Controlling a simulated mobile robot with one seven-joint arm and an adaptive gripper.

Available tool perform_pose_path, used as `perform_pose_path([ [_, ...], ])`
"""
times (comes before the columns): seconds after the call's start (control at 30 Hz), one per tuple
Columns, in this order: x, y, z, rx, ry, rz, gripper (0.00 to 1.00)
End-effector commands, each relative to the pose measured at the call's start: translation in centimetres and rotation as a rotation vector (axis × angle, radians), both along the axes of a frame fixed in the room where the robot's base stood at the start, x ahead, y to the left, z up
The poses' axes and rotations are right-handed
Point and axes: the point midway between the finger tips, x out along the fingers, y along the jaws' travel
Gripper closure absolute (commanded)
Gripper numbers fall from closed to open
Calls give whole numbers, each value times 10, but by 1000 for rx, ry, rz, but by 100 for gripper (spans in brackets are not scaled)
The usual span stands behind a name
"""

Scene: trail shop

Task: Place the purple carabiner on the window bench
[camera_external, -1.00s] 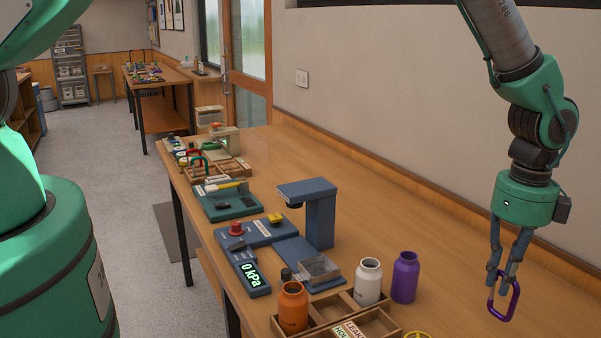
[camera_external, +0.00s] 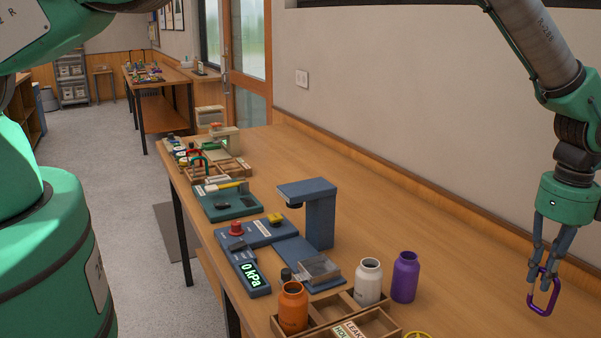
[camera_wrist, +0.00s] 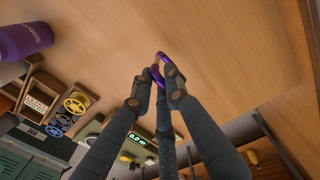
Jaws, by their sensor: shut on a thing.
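The purple carabiner (camera_external: 543,294) hangs from my gripper (camera_external: 545,270) above the right side of the long wooden bench (camera_external: 455,250). My gripper is shut on the carabiner, and the loop shows below the fingers. In the wrist view the carabiner (camera_wrist: 172,68) sits between the fingertips of my gripper (camera_wrist: 160,82), partly hidden by them, with bare wood behind it. The frames do not make clear whether this bench is the window bench.
A purple bottle (camera_external: 404,277), a white bottle (camera_external: 368,282) and an orange bottle (camera_external: 293,307) stand near a divided wooden tray (camera_external: 375,323). A blue test stand (camera_external: 320,215) is farther back. Bare wood lies along the wall. Another table (camera_external: 160,78) stands far off.

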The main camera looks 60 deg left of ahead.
Motion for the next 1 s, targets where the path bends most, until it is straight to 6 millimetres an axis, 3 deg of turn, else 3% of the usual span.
perform_pose_path([
  [0.37, 0, 0, -3, 0, 0, 0, 100],
  [0.7, -1, 0, -29, 0, 1, 0, 100],
  [1.0, 0, 0, -35, 0, -1, 0, 100],
])
